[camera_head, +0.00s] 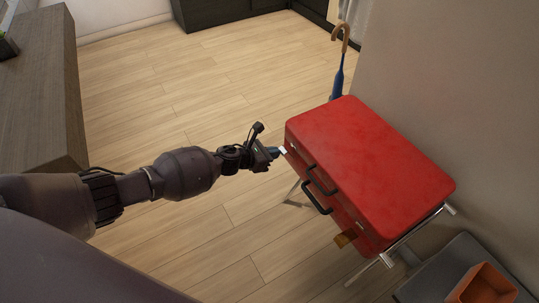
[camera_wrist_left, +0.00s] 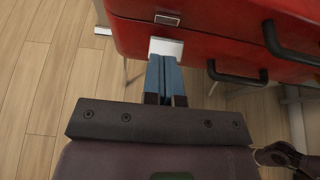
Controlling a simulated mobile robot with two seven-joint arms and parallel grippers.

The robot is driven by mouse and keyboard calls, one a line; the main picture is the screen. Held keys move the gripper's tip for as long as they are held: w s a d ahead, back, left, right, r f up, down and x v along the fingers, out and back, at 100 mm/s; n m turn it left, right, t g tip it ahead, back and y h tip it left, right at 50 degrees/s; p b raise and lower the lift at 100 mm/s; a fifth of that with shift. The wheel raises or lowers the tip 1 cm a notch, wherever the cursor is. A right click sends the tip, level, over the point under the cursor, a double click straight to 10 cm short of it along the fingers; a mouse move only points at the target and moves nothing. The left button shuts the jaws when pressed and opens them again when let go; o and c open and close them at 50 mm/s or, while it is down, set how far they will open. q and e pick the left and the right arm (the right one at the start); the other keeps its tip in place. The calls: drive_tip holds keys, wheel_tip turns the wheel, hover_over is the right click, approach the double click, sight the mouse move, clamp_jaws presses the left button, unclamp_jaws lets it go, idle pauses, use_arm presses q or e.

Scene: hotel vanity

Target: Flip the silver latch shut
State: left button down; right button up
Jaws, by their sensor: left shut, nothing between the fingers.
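The red suitcase (camera_head: 370,160) lies on a stand, with black handles on its front side. The silver latch (camera_wrist_left: 167,47) is a bright plate on the suitcase's lower front. It sticks out below a small metal catch (camera_wrist_left: 167,19), apart from it. The head view also shows my left gripper (camera_head: 275,152) beside the suitcase front. My right gripper is not in view.
The metal-legged stand (camera_head: 448,209) holds the suitcase near the wall. A brown tag (camera_head: 345,240) hangs at its front. A blue umbrella (camera_head: 338,77) stands behind, and an orange box (camera_head: 484,285) is at lower right. The wooden floor (camera_head: 200,100) is clear.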

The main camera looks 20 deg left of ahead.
use_arm(q)
drive_tip(key=shift+w+d+r+g+p, duration=0.15)
drive_tip(key=shift+r+g+p, duration=0.15)
drive_tip(key=shift+d+r, duration=0.1)
drive_tip(key=shift+w+d+r+p, duration=0.25)
drive_tip(key=shift+w+r+p, duration=0.1)
drive_tip(key=shift+p, duration=0.15)
drive_tip(key=shift+f, duration=0.1)
drive_tip(key=shift+r+p, duration=0.45)
drive_tip(key=shift+r, duration=0.4)
